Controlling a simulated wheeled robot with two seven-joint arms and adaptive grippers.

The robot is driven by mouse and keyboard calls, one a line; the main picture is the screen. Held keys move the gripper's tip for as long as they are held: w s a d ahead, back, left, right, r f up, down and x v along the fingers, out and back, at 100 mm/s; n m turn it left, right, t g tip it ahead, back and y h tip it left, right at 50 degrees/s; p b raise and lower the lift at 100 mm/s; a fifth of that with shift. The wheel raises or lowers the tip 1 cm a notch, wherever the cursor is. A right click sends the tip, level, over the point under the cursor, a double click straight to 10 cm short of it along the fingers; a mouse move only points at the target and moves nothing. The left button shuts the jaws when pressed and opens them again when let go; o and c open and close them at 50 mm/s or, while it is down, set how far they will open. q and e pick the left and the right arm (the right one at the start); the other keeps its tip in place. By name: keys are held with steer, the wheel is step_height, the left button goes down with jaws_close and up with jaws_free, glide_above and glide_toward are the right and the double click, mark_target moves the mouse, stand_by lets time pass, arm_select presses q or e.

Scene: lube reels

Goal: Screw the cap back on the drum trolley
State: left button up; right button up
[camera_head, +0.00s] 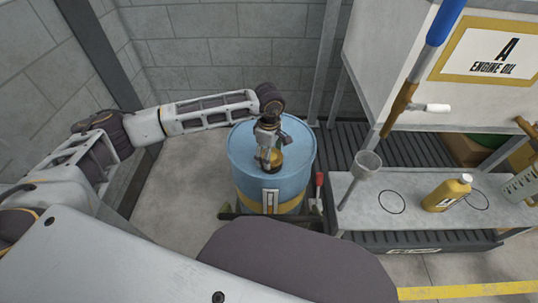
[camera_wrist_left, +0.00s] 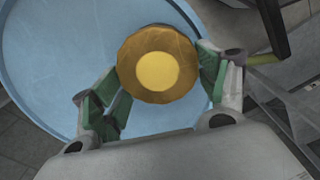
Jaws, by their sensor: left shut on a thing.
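The blue drum (camera_head: 240,160) stands on its low dark trolley (camera_head: 228,213) against the wall, with a yellow band and a label on its side. My left gripper (camera_head: 268,160) points down over the drum's top. It is shut on the cap (camera_head: 277,158), which is brown-gold and round. In the left wrist view the cap (camera_wrist_left: 158,52) has a bright yellow centre and sits between the green-padded fingers (camera_wrist_left: 160,85), over the light blue drum top (camera_wrist_left: 45,60). I cannot tell whether the cap touches the opening beneath it. My right gripper is not in view.
To the right is a grey bench (camera_head: 350,222) with a funnel (camera_head: 367,165), a yellow oil bottle (camera_head: 447,195) and a clear jug (camera_head: 520,185). A white engine oil tank (camera_head: 395,50) hangs above. A red-handled thing (camera_head: 319,182) stands beside the drum. Floor left of the drum is clear.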

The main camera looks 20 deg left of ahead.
arm_select(q)
steer(key=shift+w+m+b, duration=0.1)
steer(key=shift+m+b, duration=0.6)
steer(key=shift+m, duration=0.8)
steer(key=shift+w+d+f+m+b, duration=0.1)
steer(key=shift+m+b, duration=0.65)
steer(key=shift+m, duration=0.55)
steer(key=shift+m+b, duration=0.6)
steer(key=shift+m, duration=0.7)
steer(key=shift+m+b, duration=0.3)
steer(key=shift+m, duration=0.2)
